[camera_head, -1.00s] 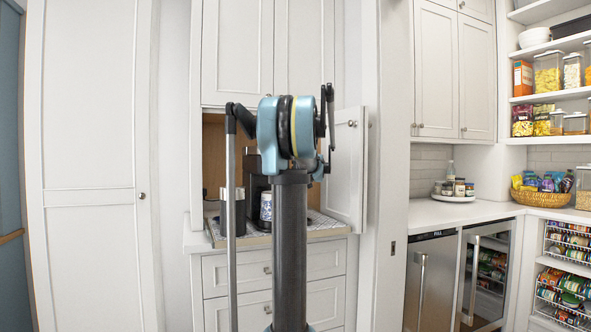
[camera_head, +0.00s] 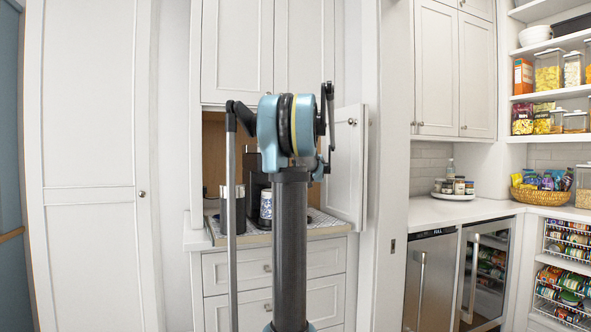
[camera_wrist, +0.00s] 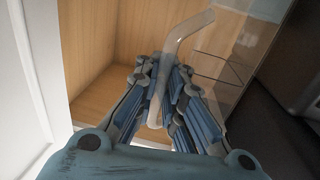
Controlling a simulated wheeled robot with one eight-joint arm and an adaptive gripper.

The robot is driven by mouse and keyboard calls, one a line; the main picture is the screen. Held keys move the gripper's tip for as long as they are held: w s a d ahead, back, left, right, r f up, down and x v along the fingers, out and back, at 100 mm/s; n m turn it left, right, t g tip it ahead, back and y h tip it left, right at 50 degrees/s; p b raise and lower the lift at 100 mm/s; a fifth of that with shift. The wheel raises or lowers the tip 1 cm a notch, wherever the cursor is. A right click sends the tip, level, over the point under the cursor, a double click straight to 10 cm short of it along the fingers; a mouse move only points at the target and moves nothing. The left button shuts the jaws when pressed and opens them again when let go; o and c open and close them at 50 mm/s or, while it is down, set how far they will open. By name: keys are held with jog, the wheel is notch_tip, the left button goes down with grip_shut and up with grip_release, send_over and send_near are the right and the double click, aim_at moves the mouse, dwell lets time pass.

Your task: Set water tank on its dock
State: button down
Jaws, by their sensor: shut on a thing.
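In the wrist view my gripper (camera_wrist: 162,85) is shut on the clear, bent handle of the water tank (camera_wrist: 184,34). The handle stands up between the blue fingers and curves to the upper right. A see-through wall of the tank shows right of the fingers; its lower part is hidden. A dark coffee machine (camera_wrist: 294,75) stands at the right, close to the tank. In the head view the machine (camera_head: 253,178) stands in the open nook, partly behind my arm. My gripper and the tank cannot be made out there. The dock cannot be made out.
The nook's wooden walls (camera_wrist: 120,42) surround the gripper at left and back. A blue-and-white patterned cup (camera_head: 265,205) and a dark canister (camera_head: 239,208) stand near the machine on the tray. An open cabinet door (camera_head: 346,170) stands at the right.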

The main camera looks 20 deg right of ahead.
jog(key=shift+f, duration=0.4)
dwell(0.8)
jog(key=c, duration=1.6)
grip_release()
jog(key=s+a, duration=0.1)
jog(key=s, duration=1)
jog(key=shift+s, duration=0.4)
jog(key=shift+a, duration=0.1)
